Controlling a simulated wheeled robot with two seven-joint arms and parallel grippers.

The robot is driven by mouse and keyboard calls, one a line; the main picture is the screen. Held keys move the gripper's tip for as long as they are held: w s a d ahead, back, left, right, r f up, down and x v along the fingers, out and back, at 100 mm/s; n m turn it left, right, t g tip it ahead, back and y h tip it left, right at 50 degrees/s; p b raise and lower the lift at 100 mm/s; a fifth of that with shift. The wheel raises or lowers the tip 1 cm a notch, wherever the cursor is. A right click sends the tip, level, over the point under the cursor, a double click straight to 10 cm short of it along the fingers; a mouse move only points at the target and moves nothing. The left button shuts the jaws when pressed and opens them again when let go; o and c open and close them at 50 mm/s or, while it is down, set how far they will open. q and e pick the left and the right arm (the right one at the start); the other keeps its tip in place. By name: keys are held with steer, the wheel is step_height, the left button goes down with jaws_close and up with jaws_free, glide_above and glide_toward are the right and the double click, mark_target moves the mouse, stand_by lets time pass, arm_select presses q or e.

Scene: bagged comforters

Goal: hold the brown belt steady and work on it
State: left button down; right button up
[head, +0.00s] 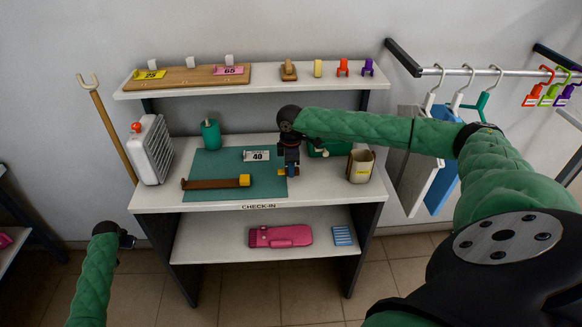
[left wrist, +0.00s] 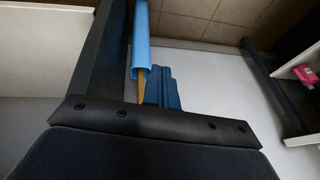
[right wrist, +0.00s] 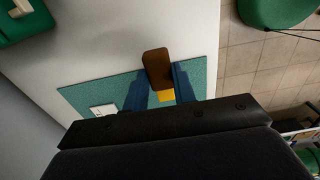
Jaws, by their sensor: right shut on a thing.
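The belt is hidden there. My left gripper (head: 127,241) hangs left of the table, low and away from the belt. Its fingers (left wrist: 162,88) look closed together and empty.
Hangers (head: 484,100) hang at right.

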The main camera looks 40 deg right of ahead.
arm_select(q)
steer(key=w+d+r+m, duration=0.15)
steer(key=w+r, duration=0.45)
steer(key=r, duration=0.6)
steer(key=w+d+r, duration=0.2)
steer(key=w+r, duration=0.3)
steer(key=r, duration=0.8)
steer(key=w+d+r+m+g+h, duration=0.1)
steer(key=w+d+r, duration=0.1)
steer(key=r, duration=1.1)
steer(key=w+d+r+m, duration=0.1)
steer(key=d+r, duration=0.2)
steer(key=r, duration=1)
steer(key=n+g+y, duration=0.2)
steer(key=g, duration=0.1)
glide_above(189, 185)
steer(key=shift+m, duration=0.25)
step_height(189, 185, down, 20)
steer(key=shift+w+d+f, duration=0.1)
steer(key=shift+f, duration=3.05)
steer(key=shift+f, duration=0.35)
